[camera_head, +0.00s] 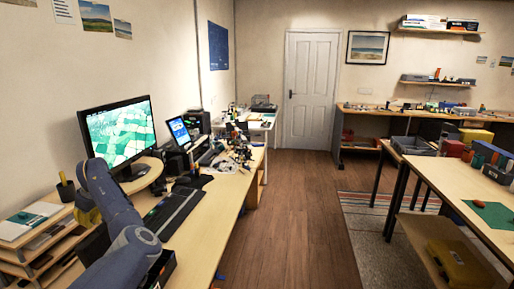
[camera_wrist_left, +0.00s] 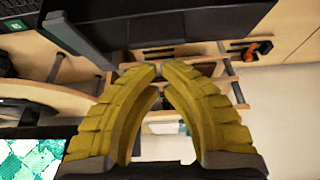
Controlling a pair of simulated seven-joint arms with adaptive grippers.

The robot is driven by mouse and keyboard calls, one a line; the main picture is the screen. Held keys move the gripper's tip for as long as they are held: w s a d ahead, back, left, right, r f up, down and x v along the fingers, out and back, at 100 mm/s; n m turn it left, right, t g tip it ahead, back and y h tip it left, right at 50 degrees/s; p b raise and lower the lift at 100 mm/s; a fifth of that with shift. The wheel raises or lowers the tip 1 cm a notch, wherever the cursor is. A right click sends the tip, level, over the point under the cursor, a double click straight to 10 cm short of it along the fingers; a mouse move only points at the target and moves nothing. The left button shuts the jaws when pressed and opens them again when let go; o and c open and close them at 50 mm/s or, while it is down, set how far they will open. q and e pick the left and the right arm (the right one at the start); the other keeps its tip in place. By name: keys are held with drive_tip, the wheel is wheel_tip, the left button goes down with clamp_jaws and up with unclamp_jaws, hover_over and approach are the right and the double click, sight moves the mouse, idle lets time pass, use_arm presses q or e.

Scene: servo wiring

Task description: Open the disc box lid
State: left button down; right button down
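My left gripper (camera_head: 86,208), with yellow fingers, is at the left edge of the desk, left of the black keyboard. In the left wrist view its fingers (camera_wrist_left: 160,72) curve together until the tips all but meet, with nothing seen between them. A dark box-like object (camera_wrist_left: 200,22) fills the top of that view, beyond the fingertips. A black open-looking box (camera_head: 162,270) shows partly behind my left arm in the head view. I cannot tell for sure which is the disc box, or how its lid stands. My right gripper is not in view.
The monitor (camera_head: 122,130) stands on a wooden riser behind the keyboard (camera_head: 172,212). A pen cup (camera_head: 66,189) and wooden shelf unit (camera_head: 40,238) are at the left. Small parts crowd the far desk. The desk's right front is mostly clear.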

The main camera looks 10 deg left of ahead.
use_arm(q)
drive_tip(key=a+v, duration=0.1)
drive_tip(key=v, duration=0.8)
drive_tip(key=shift+r, duration=0.2)
